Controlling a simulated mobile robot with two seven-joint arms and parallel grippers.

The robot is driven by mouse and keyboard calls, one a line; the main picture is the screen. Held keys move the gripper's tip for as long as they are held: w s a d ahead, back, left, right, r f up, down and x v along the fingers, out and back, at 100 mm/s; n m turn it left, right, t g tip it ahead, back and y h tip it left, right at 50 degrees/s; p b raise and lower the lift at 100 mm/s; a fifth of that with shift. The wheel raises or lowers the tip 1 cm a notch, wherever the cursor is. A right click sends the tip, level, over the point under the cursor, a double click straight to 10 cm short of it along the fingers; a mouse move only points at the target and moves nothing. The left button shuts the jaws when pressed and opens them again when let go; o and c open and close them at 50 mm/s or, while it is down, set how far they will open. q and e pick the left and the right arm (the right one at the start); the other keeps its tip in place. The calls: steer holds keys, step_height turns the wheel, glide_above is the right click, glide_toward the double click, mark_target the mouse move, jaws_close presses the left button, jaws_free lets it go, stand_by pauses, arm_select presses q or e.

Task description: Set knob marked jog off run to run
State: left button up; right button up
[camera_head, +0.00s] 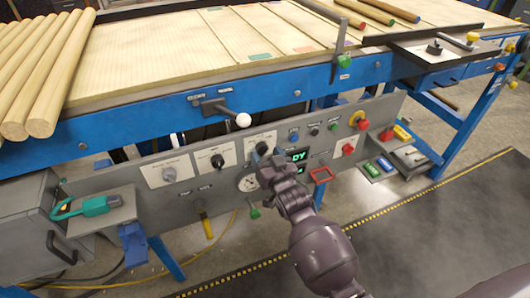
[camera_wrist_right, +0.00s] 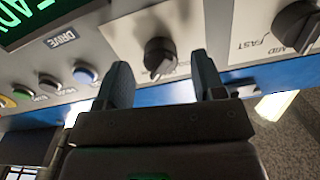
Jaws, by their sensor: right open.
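A dark rotary knob (camera_head: 262,148) sits on a white plate on the grey control panel. In the right wrist view this knob (camera_wrist_right: 160,55) is black with a plate around it; its lettering is too small and partly hidden to read, so I cannot tell its setting. My right gripper (camera_head: 268,165) is open in front of the knob. In the wrist view its two fingers (camera_wrist_right: 160,85) point toward the knob, one on each side, with nothing held between them. I cannot tell whether they touch it. My left gripper is not in view.
A second knob marked mid and fast (camera_wrist_right: 297,25) sits to the right in the wrist view. Coloured buttons (camera_wrist_right: 85,73) and a green display (camera_head: 299,156) are near. A red emergency button (camera_head: 361,122) is farther right. Wooden rods (camera_head: 45,75) lie on the table above.

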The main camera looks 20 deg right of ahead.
arm_select(q)
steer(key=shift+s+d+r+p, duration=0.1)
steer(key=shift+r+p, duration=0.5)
steer(key=shift+p, duration=0.1)
arm_select(e)
steer(key=s, duration=0.9)
steer(key=shift+d, duration=0.15)
arm_select(q)
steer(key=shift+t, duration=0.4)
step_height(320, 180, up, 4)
steer(key=p, duration=0.5)
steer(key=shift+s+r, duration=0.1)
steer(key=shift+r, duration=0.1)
arm_select(e)
steer(key=s+d+f+g, duration=0.1)
steer(key=s+d+g, duration=0.1)
steer(key=s, duration=0.7)
steer(key=s+d+f+n+g, duration=0.1)
steer(key=s+d+f+g, duration=0.1)
steer(key=s, duration=0.7)
steer(key=s+d+f+n+g, duration=0.1)
steer(key=s+d+f+g, duration=0.1)
steer(key=s, duration=0.7)
steer(key=shift+s+d+g+h, duration=0.2)
steer(key=shift+d+g+h, duration=0.15)
steer(key=shift+g, duration=0.15)
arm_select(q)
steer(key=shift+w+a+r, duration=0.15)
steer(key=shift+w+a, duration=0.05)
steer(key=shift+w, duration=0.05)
